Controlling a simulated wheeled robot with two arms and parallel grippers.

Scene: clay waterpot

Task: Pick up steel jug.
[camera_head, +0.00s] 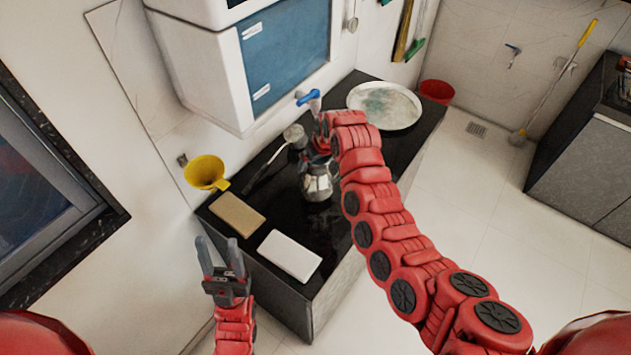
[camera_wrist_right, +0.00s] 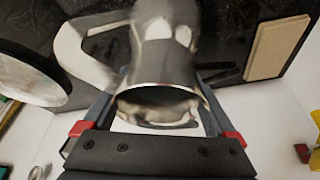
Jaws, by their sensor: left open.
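The steel jug (camera_head: 317,184) stands on the black counter below a blue-handled tap in the head view. My right gripper (camera_head: 318,150) is at its top, partly hidden by my right arm. In the right wrist view the jug's rim and shiny body (camera_wrist_right: 165,65) are between the two fingers (camera_wrist_right: 163,112), with its handle (camera_wrist_right: 75,55) to the left. The fingers are close to its sides; I cannot tell whether they press on it. My left gripper (camera_head: 222,262) is open and empty, in front of the counter's near left end.
A yellow funnel (camera_head: 205,172) is by the wall at the counter's left. A tan board (camera_head: 237,214) and a white board (camera_head: 290,255) lie near the front. A round metal tray (camera_head: 385,106) lies behind; a blue-fronted water unit (camera_head: 283,52) hangs above.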

